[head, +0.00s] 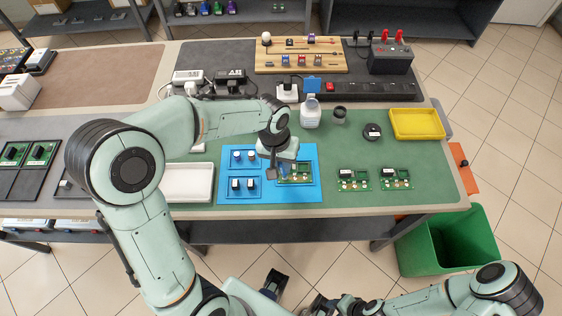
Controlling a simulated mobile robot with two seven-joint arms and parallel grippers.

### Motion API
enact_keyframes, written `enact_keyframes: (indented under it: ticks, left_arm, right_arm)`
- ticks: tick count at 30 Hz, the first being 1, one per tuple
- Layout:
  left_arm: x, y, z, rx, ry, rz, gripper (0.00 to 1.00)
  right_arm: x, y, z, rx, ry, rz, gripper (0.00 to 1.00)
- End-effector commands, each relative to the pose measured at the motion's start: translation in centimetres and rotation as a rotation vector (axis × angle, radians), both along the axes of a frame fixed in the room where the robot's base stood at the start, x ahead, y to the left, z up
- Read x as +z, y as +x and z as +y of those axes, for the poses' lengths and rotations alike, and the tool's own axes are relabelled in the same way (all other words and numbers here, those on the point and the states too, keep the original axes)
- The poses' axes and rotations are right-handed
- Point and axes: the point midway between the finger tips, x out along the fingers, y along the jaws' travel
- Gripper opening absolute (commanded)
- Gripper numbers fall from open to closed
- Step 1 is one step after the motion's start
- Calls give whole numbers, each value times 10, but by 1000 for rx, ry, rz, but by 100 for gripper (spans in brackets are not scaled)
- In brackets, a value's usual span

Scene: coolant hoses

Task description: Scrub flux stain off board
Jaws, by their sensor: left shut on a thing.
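A green circuit board (299,178) lies on the blue mat (308,196), right of the mat's compartments. My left gripper (277,172) points down at the board's left part. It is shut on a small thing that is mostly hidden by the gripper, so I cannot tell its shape. The flux stain cannot be made out at this size. A white bottle (311,113) and a small dark jar (339,116) stand behind the mat. My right gripper (322,304) is low at the bottom edge, away from the table, its jaws unclear.
Two more green boards (353,180) (396,179) lie to the right. A yellow tray (417,124) and a round black item (372,132) are behind them. A white tray (189,184) is left of the mat. A green bin (448,245) stands on the floor.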

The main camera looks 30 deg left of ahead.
Motion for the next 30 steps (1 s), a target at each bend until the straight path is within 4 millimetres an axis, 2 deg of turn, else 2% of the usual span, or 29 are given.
enact_keyframes:
  ticks: [6, 19, 30]
  left_arm:
    - [0, 2, -5, -2, -1, 1, 0]
    - [-1, -3, 4, -1, -1, 3, 0]
    - [-1, 2, -5, -3, -1, 0, 0]
  right_arm:
    - [1, 0, 0, 0, 0, 0, 42]
    - [-1, 0, 0, 0, 0, 0, 42]
    - [0, 0, 0, 0, 0, 0, 42]
